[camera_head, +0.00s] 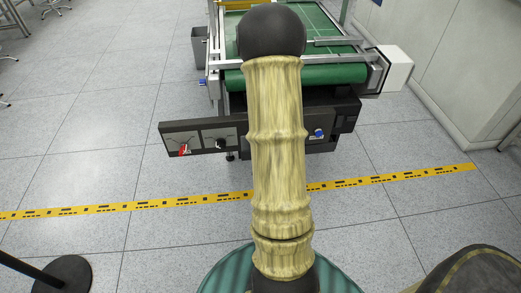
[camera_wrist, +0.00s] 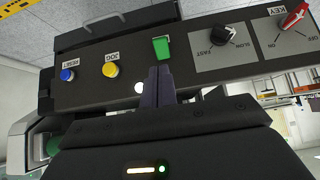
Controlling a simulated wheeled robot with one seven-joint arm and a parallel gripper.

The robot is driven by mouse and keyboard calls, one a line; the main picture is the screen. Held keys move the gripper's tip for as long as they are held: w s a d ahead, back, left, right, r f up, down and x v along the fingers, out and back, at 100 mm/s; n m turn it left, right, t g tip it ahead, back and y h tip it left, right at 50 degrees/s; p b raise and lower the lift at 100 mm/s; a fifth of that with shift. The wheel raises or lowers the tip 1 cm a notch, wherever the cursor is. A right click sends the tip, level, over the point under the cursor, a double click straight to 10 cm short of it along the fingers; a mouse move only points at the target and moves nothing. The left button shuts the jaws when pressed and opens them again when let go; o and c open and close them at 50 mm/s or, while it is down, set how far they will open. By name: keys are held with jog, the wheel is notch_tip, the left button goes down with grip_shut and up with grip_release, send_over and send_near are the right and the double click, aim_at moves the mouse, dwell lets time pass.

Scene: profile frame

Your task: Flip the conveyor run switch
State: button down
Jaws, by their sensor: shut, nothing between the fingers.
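The dark control panel (camera_wrist: 120,55) fills the upper wrist view and appears upside down. A green rocker switch (camera_wrist: 161,48) sits near its middle, with no readable label; I take it as the run switch. My gripper (camera_wrist: 158,70) is shut and empty, its dark fingertips just below the green switch in the picture. I cannot tell whether they touch it. In the head view the panel (camera_head: 179,132) stands at the conveyor's near end. My own arm hides the green switch and the gripper there.
On the panel are a blue RESET button (camera_wrist: 68,74), a yellow JOG button (camera_wrist: 110,70), a black FAST/SLOW knob (camera_wrist: 224,35) and a red KEY switch (camera_wrist: 294,17). The green conveyor (camera_head: 325,74) lies behind. A yellow tape line (camera_head: 120,207) crosses the open floor.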

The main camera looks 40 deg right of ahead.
jog(key=s+a+b, duration=0.1)
jog(key=s+a+r+b, duration=0.1)
jog(key=s+b, duration=0.2)
jog(key=shift+s+a+r+b, duration=0.2)
jog(key=shift+a+r+b, duration=0.15)
jog(key=shift+a+b, duration=0.05)
jog(key=shift+w+a, duration=0.15)
dwell(0.4)
jog(key=s+a+r+n+g+y, duration=0.2)
jog(key=s+a+n, duration=0.1)
jog(key=a, duration=0.9)
jog(key=s+a+r+n+g+y, duration=0.2)
jog(key=s+a+n, duration=0.15)
jog(key=a, duration=0.75)
notch_tip(320, 180, up, 28)
jog(key=p, duration=2.8)
jog(key=shift+w+f, duration=0.2)
jog(key=shift+w, duration=0.2)
